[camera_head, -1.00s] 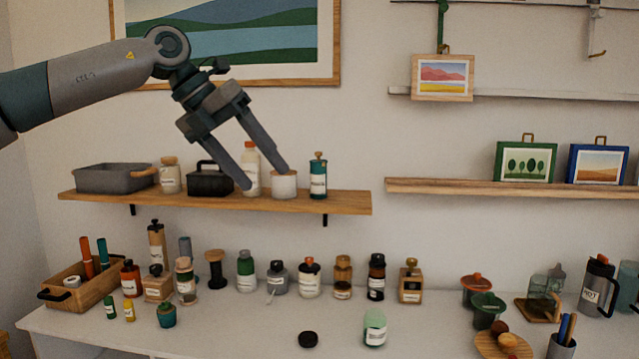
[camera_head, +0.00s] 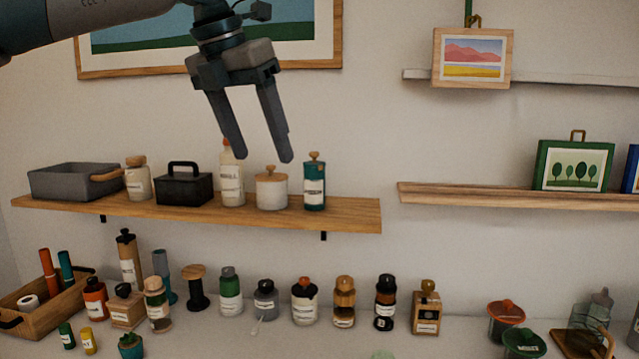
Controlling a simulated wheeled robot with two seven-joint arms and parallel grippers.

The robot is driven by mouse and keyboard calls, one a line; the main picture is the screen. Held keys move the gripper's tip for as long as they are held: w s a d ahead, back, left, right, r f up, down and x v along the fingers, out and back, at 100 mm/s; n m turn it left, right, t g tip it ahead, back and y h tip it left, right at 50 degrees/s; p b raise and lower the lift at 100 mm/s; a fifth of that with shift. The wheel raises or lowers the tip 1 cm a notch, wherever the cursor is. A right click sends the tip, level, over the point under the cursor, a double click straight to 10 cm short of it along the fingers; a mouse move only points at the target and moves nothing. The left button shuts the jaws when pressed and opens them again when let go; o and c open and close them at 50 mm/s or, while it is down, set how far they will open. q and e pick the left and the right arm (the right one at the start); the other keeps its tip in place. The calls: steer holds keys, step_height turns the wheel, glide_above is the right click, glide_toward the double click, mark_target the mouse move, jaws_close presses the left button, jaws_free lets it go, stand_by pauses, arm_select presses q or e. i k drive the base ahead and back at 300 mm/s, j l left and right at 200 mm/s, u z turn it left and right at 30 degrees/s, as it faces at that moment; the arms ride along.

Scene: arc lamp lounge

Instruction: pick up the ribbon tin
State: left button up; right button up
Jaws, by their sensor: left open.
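My left gripper (camera_head: 264,158) is open and empty, its two fingers pointing down in front of the wall. Its fingertips show just above a short cream tin (camera_head: 271,192) with a wooden knob lid on the wooden shelf (camera_head: 350,215). A taller teal tin (camera_head: 314,190) with a wooden knob stands right of it, and a white bottle (camera_head: 231,180) stands left of it, partly behind a finger. Their labels are too small to read, so I cannot tell which is the ribbon tin. My right gripper is not in view.
On the same shelf stand a grey bin (camera_head: 75,184), a small jar (camera_head: 138,182) and a black lidded box (camera_head: 184,187). Several bottles and jars line the counter below, with a wooden caddy (camera_head: 50,312) at left. A second shelf (camera_head: 480,196) holds framed pictures.

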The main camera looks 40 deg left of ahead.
mark_target(314, 178)
steer(key=i+j, duration=0.75)
steer(key=i, duration=0.15)
